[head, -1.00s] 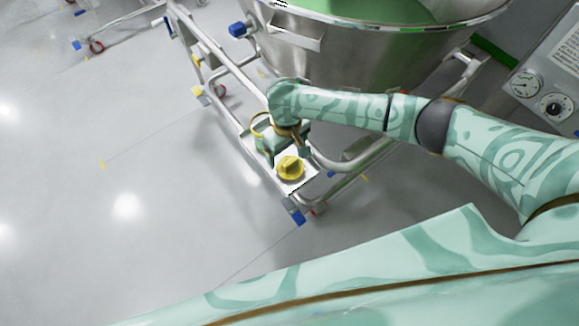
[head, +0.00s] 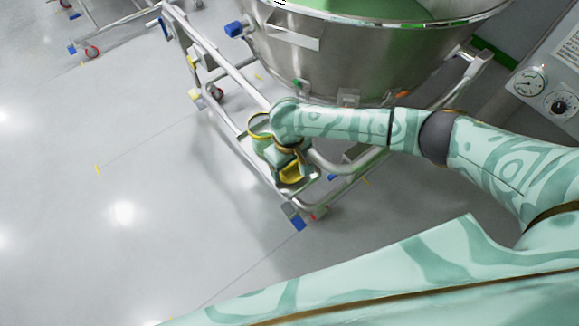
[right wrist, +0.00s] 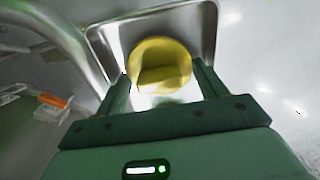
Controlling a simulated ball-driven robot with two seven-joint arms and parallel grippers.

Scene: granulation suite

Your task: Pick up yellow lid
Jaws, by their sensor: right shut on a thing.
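The yellow lid (head: 292,173) is over a small metal tray on the trolley frame, partly hidden by my right gripper in the head view. In the right wrist view the round yellow lid (right wrist: 160,63), with a raised grip across it, sits between the two green fingers. My right gripper (head: 293,168) is shut on the lid; its fingers (right wrist: 163,88) lie on either side of it. I cannot tell whether the lid touches the tray. My left gripper is not in view.
The metal tray (right wrist: 207,20) has a raised rim around the lid. A large steel vessel (head: 345,60) stands on the tubular trolley frame (head: 228,70) just behind my right arm. A panel with dials (head: 543,90) is at the right.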

